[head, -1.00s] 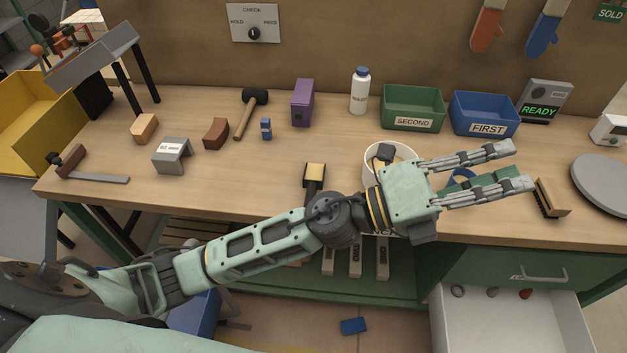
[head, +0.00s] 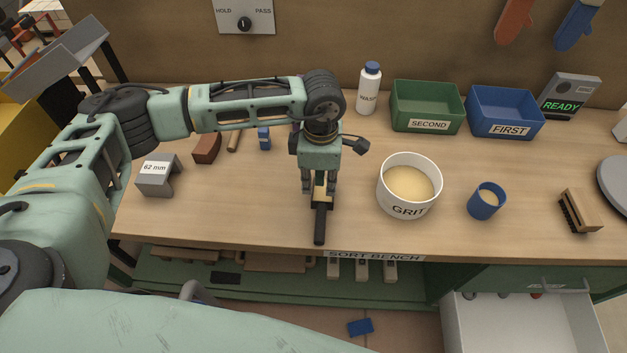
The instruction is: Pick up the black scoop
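The black scoop (head: 320,222) lies on the bench near its front edge, left of the white GRIT tub. Its dark handle points toward me and a tan part shows at its far end. My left gripper (head: 319,188) points down over that far end, with one finger on each side of it. The fingers stand apart; no clear grip on the scoop shows. The gripper body hides part of the scoop. My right gripper is not in view.
The GRIT tub (head: 409,191) and a blue cup (head: 486,201) stand to the right. A brush (head: 579,210) lies farther right. Green (head: 427,107) and blue (head: 504,112) bins and a white bottle (head: 369,89) stand behind. A grey 62 mm gauge (head: 157,177) is at the left.

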